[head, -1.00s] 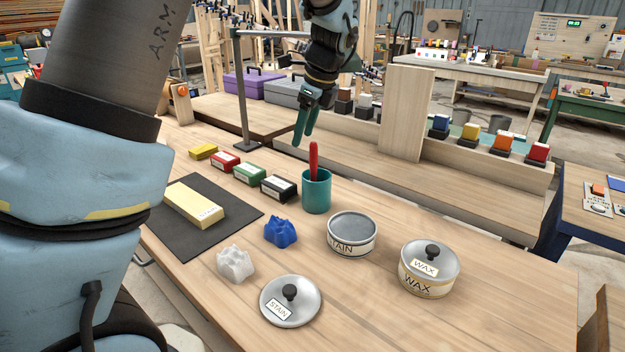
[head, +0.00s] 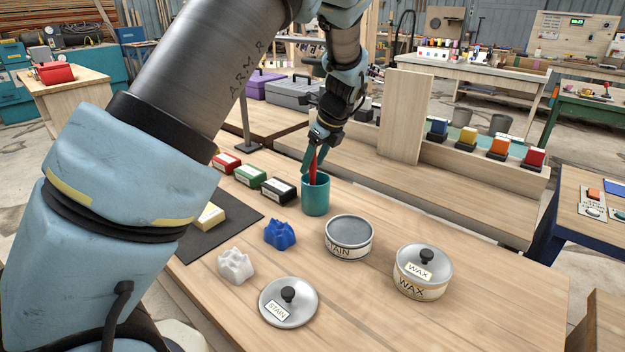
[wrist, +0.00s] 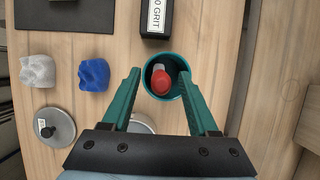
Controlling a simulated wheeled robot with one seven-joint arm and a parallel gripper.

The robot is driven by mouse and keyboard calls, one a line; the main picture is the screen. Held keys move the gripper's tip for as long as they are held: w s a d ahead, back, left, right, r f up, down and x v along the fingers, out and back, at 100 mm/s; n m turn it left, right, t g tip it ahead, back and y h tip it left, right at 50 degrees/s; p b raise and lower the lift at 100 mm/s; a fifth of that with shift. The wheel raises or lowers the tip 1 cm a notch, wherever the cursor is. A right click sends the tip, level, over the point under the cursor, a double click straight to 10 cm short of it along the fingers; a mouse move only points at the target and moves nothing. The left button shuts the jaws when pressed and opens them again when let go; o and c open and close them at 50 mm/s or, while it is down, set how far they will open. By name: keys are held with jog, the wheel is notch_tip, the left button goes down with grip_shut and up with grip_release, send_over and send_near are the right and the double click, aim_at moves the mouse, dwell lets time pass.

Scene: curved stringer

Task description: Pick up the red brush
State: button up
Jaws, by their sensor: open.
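The red brush (head: 314,166) stands upright in a teal cup (head: 315,197) on the wooden table, with only its red handle showing above the rim. Its lower part is hidden inside the cup. In the wrist view, the red brush (wrist: 161,80) is seen from above inside the round rim of the teal cup (wrist: 146,80). My gripper (head: 312,168) is at the cup with its teal fingers around the top of the handle. In the wrist view my gripper (wrist: 162,82) is open, its fingers apart on either side of the brush, with a gap to each.
An open stain tin (head: 349,238), its lid (head: 289,302), a closed wax tin (head: 423,272), and blue (head: 280,235) and white (head: 236,266) crumpled cloths lie nearby. A black grit block (head: 278,190) is close to the cup's left. A wooden panel (head: 405,115) stands behind.

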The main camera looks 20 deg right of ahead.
jog(key=shift+w+a+f, duration=0.15)
jog(key=shift+w+f, duration=0.05)
jog(key=shift+f, duration=0.35)
grip_shut()
